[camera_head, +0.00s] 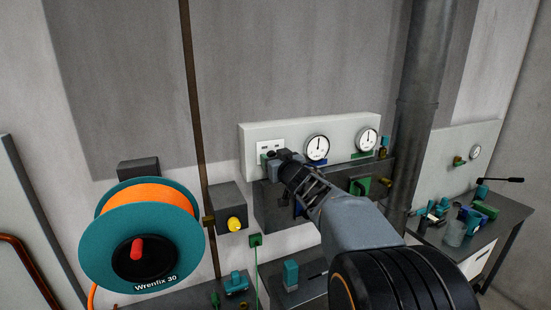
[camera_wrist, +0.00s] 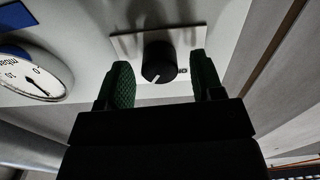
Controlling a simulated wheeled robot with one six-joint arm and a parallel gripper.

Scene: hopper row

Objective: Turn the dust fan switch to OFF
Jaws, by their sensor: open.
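The switch is a black round knob (camera_wrist: 158,62) with a white pointer mark, on a pale plate (camera_wrist: 126,45) in the wrist view. The pointer mark is aimed down and slightly left in that view. Small lettering beside the knob is partly hidden and cannot be read. My gripper (camera_wrist: 160,75) is open, with one green-padded finger on each side of the knob in the picture and a gap to each. I cannot tell how deep the fingers reach. In the head view my gripper (camera_head: 274,157) is at the white panel (camera_head: 293,130), hiding the knob below the label plate (camera_head: 270,146).
Two dial gauges (camera_head: 317,148) (camera_head: 368,139) are to the right on the panel. A grey box with a yellow knob (camera_head: 236,224) and a teal hose reel (camera_head: 103,246) are to the left. A thick vertical pipe (camera_head: 423,95) stands right of the panel.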

